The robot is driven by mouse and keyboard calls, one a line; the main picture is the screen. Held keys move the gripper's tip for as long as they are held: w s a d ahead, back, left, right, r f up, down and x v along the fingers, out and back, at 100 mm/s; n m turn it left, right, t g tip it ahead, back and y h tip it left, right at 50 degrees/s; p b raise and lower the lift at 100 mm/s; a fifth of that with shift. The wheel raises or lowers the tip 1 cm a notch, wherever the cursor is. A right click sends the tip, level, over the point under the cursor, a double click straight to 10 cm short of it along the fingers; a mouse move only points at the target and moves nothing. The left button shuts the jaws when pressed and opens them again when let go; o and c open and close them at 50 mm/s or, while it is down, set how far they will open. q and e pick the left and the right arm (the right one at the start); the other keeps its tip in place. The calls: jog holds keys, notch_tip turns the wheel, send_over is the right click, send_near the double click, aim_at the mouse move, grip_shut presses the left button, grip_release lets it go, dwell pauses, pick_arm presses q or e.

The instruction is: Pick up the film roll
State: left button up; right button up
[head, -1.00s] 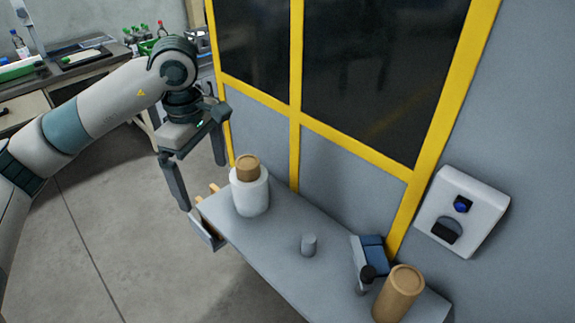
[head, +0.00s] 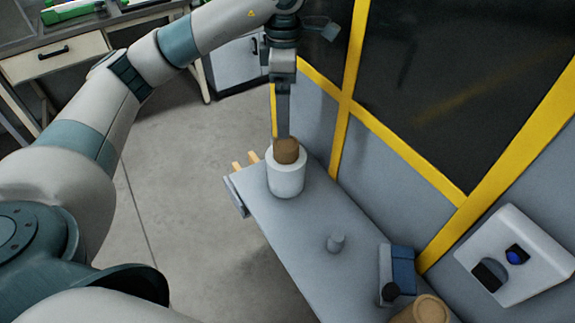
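The film roll (head: 286,182) is a white cylinder with a brown core (head: 288,151) sticking out of its top. It stands upright at the far left end of the grey shelf (head: 290,235). My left gripper (head: 282,135) hangs pointing down at the roll, its fingertip beside the left of the core's top. I see the fingers edge-on, one hiding the other, so I cannot tell how far apart they are or whether they touch the core. My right gripper is out of view.
A blue and grey device (head: 398,272) and a brown cylinder (head: 425,309) are near the shelf's right end. A yellow-framed dark panel (head: 440,90) rises behind. A white control box (head: 515,255) is at right.

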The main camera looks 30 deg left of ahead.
aim_at(285, 144)
pick_arm(q)
notch_tip(285, 144, down, 11)
jog(key=p, duration=0.4)
jog(key=shift+r, duration=0.15)
jog(key=shift+f, duration=0.6)
jog(key=shift+f+p, duration=0.6)
jog(key=shift+p, duration=0.15)
notch_tip(285, 144, down, 3)
jog(key=shift+d+p, duration=0.1)
jog(key=shift+p, duration=0.75)
jog(key=shift+w+f, duration=0.1)
jog(key=shift+f, duration=0.4)
jog(key=shift+w+r, duration=0.1)
jog(key=c, duration=1.7)
